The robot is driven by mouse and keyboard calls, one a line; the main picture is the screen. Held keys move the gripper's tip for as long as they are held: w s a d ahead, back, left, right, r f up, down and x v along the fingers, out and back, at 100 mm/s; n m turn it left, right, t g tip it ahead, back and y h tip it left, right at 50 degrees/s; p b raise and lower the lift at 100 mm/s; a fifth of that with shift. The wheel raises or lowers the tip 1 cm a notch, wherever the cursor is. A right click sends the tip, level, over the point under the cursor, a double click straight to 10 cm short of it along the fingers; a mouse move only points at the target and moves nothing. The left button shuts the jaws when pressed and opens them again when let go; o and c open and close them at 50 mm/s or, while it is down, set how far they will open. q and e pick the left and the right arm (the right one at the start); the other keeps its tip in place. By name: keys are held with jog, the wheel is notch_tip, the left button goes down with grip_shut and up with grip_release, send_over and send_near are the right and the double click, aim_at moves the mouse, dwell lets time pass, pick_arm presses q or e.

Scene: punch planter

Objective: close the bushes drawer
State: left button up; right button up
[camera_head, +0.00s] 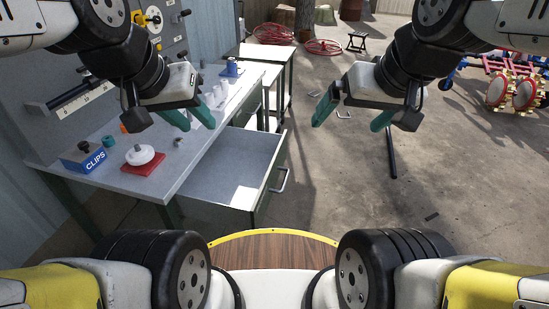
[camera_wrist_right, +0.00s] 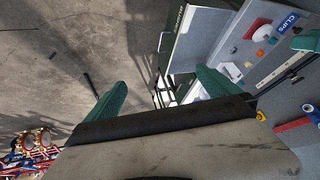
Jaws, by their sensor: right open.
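The drawer (camera_head: 243,158) is pulled out from under the grey workbench, with a light patch inside and a metal handle (camera_head: 281,180) on its front.
The workbench top (camera_head: 195,160) holds a blue CLIPS box (camera_head: 83,157), a red block with a white disc (camera_head: 143,160) and several small clear cups. A smaller table (camera_head: 258,52) stands behind. Open floor lies to the right of the drawer.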

jog(key=shift+s+d, duration=0.15)
jog(key=shift+d, duration=0.15)
